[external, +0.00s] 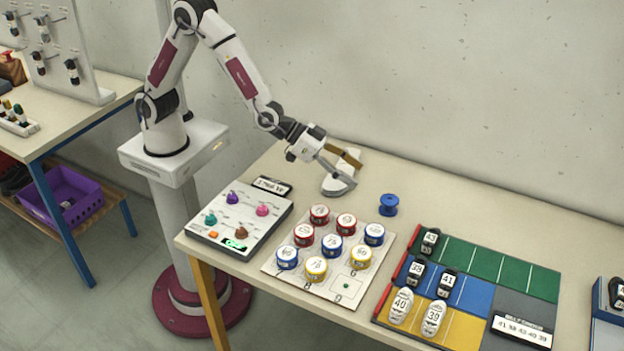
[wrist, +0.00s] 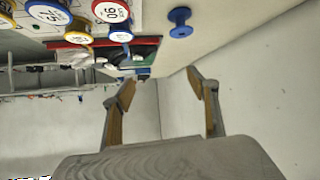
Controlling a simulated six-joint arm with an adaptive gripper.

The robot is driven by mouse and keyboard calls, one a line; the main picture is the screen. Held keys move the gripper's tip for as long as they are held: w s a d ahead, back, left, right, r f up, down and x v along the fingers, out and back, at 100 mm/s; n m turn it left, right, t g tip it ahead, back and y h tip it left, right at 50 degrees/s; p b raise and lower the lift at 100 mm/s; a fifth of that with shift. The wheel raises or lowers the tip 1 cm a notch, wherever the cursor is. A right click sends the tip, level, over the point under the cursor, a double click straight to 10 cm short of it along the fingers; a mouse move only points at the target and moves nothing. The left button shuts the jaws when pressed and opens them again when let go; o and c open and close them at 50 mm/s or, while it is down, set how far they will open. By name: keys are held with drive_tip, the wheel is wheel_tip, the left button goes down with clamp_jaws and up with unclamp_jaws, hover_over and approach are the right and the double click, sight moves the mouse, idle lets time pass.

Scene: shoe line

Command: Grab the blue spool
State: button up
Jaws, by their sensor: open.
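The blue spool (external: 389,204) stands upright on the table, behind the board of round tins and near the wall side. It also shows at the top of the wrist view (wrist: 180,22), beyond my gripper's fingertips. My gripper (external: 350,171) is open and empty, to the left of and behind the spool, apart from it. In the wrist view the two fingers of my gripper (wrist: 160,87) are spread wide with nothing between them.
A white board (external: 343,285) holds several red, blue and yellow tins in front of the spool. A control panel (external: 240,219) stands left. A coloured mat (external: 485,275) with several shoes lies right. The table behind the mat is clear up to the wall.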

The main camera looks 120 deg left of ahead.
sight(381, 199)
drive_tip(key=w+a+f+y, duration=0.1)
drive_tip(key=f, duration=0.2)
drive_tip(key=w+a+f+y, duration=0.1)
drive_tip(key=a+f, duration=0.1)
drive_tip(key=f, duration=0.1)
drive_tip(key=w+a+f+n+y, duration=0.1)
drive_tip(key=f, duration=0.3)
drive_tip(key=shift+w+a+t, duration=0.25)
drive_tip(key=shift+w+t, duration=0.05)
drive_tip(key=shift+t, duration=0.1)
drive_tip(key=shift+w, duration=0.1)
drive_tip(key=shift+x, duration=1.25)
drive_tip(key=shift+a+f, duration=0.1)
drive_tip(key=shift+x, duration=2.5)
drive_tip(key=shift+a+f, duration=0.1)
drive_tip(key=shift+a, duration=0.05)
drive_tip(key=c, duration=1.2)
